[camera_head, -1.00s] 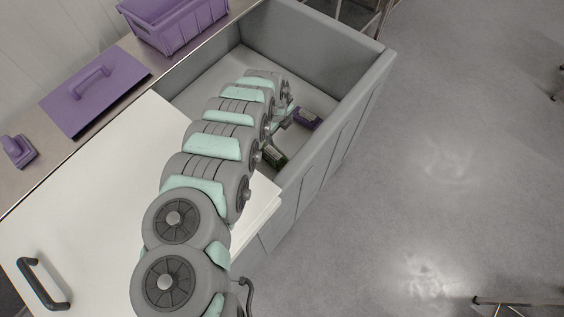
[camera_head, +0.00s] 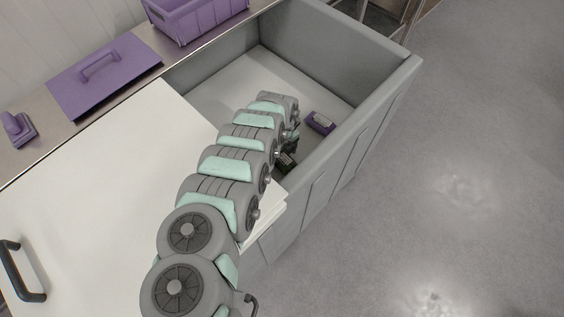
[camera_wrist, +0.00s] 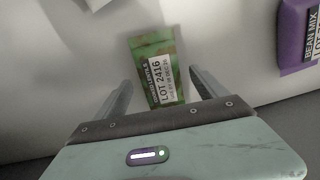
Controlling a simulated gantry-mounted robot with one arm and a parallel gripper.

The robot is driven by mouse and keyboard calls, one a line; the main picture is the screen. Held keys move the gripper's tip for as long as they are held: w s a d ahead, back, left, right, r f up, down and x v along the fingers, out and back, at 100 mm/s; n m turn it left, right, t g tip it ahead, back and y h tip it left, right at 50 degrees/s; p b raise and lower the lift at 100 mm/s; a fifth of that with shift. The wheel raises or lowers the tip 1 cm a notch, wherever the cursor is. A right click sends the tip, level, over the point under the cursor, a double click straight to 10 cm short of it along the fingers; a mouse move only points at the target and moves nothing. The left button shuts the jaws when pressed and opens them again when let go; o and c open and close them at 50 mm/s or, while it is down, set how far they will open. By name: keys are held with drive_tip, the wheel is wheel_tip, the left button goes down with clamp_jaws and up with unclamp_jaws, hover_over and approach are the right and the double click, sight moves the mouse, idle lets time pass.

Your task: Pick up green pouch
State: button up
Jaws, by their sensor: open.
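The green pouch (camera_wrist: 155,68) lies flat on the bin floor in the wrist view, with a white label reading "LOT 2416". My gripper (camera_wrist: 161,88) is open, with one finger on each side of the pouch's lower part. I cannot tell how far the fingertips are above the floor. In the head view, the pouch (camera_head: 287,163) is mostly hidden behind my arm, and the gripper is largely hidden too.
A purple pouch (camera_wrist: 300,35) marked "BEAN MIX" lies to the right, by the wall of the grey bin (camera_head: 345,125). A white panel (camera_head: 100,190) covers the bin's near part. A purple crate (camera_head: 190,18) and lid (camera_head: 103,75) are on the metal counter.

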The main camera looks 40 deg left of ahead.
sight(282, 158)
drive_tip(key=shift+d+f, duration=0.1)
drive_tip(key=shift+f, duration=0.65)
drive_tip(key=shift+w+r, duration=0.1)
drive_tip(key=shift+r, duration=0.05)
drive_tip(key=c, duration=1.6)
wheel_tip(282, 158, up, 20)
drive_tip(key=p, duration=0.8)
